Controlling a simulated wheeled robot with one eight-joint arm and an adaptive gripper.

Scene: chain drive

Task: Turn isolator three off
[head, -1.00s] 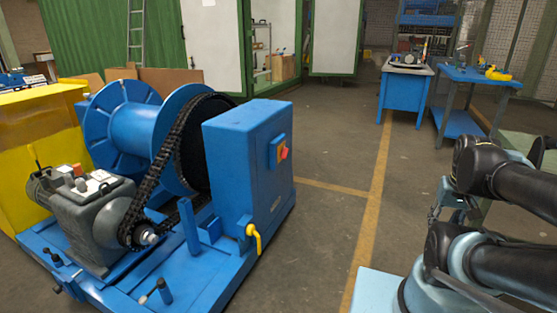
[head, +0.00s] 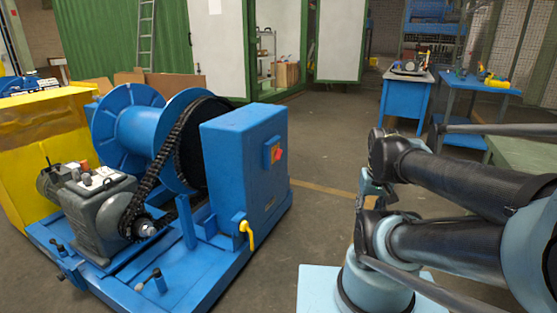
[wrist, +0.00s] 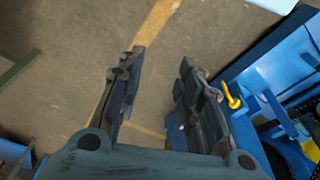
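A small red switch (head: 277,154) on a box sits on the side face of the blue cabinet (head: 240,170) of the chain drive, left of the middle in the head view. I cannot read any number by it. A yellow handle (head: 247,234) hangs low on the cabinet's near edge; a yellow handle also shows in the wrist view (wrist: 232,97), right of my fingers. My gripper (wrist: 160,62) is open and empty, with bare floor between its fingers. It is apart from the cabinet. The switch is not clearly seen in the wrist view.
A blue drum (head: 150,125) with a black chain (head: 165,165) and a grey gearbox (head: 100,215) stand left of the cabinet on a blue base. Two blue work tables (head: 405,100) (head: 465,105) stand at the back right. The floor (head: 325,150) right of the cabinet is clear.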

